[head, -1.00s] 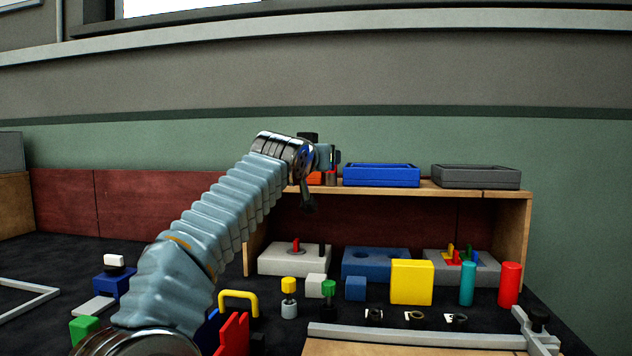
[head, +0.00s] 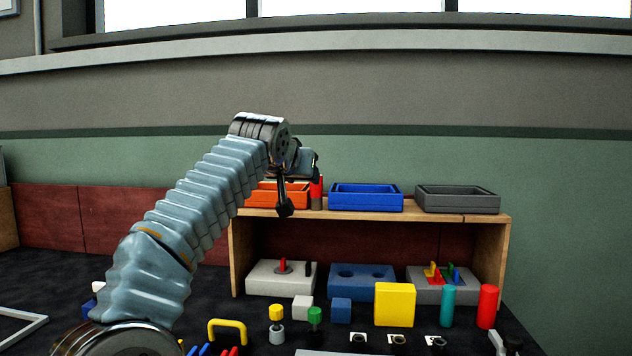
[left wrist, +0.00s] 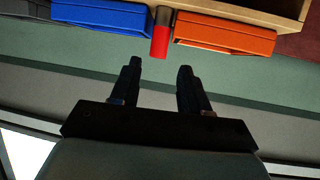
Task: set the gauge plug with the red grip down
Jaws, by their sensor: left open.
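The gauge plug with the red grip (head: 316,190) stands upright on top of the wooden shelf, between the orange tray and the blue tray. Its red grip is up and its lower part is greyish. In the left wrist view, which is upside down, the plug (left wrist: 160,36) shows just beyond the fingertips. My left gripper (left wrist: 158,66) is open and empty, with a gap between its fingertips and the red grip. In the head view the left gripper (head: 302,174) is beside the plug and partly overlaps it. My right gripper is not in view.
The orange tray (head: 263,201) and blue tray (head: 366,208) flank the plug closely; a grey tray (head: 457,209) stands further right on the shelf (head: 400,216). Below are white, blue and grey blocks, a yellow block (head: 395,304), and teal and red cylinders.

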